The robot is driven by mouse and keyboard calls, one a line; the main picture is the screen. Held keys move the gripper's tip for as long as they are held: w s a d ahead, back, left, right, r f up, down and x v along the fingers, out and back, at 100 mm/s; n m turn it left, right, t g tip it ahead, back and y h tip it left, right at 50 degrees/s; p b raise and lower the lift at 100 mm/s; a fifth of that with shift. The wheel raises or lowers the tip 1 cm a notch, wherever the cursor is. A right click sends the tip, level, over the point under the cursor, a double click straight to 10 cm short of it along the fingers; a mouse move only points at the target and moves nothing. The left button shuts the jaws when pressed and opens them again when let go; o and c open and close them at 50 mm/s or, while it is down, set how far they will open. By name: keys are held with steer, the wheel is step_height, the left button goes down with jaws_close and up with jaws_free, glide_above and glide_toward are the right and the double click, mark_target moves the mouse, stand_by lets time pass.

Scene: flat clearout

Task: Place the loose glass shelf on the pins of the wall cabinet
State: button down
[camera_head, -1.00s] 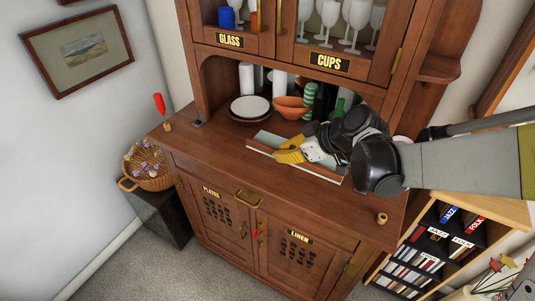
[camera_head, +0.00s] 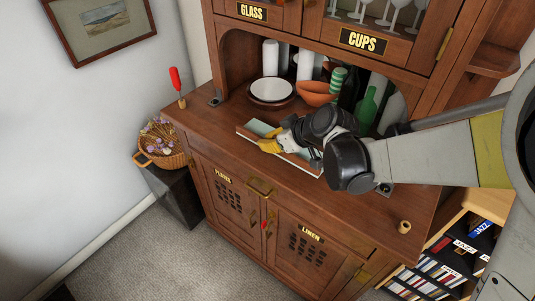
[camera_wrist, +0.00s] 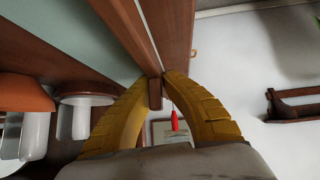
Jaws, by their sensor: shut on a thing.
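The loose glass shelf (camera_head: 259,127) is a pale green panel with a brown and white front edge, over the front of the dresser's worktop. My gripper (camera_head: 271,146), with yellow fingers, is shut at the shelf's front edge; the arm hides the shelf's right part. In the wrist view the fingers meet (camera_wrist: 157,80) at a brown strip, with the pale green pane (camera_wrist: 80,30) to the left. I cannot tell whether the shelf touches the worktop. I make out no shelf pins, and cannot tell which cabinet is the wall cabinet.
The dresser's upper doors read GLASS (camera_head: 252,12) and CUPS (camera_head: 362,42). In the niche stand a plate (camera_head: 270,90), an orange bowl (camera_head: 316,94) and a green bottle (camera_head: 367,108). A red-handled tool (camera_head: 176,82) stands at the worktop's left end. Carpet (camera_head: 150,245) lies clear at front left.

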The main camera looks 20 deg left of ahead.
mark_target(268, 158)
steer(key=shift+f+b, duration=0.95)
steer(key=shift+f, duration=1)
steer(key=shift+f, duration=0.2)
steer(key=c, duration=1.6)
jaws_free()
steer(key=shift+r, duration=0.1)
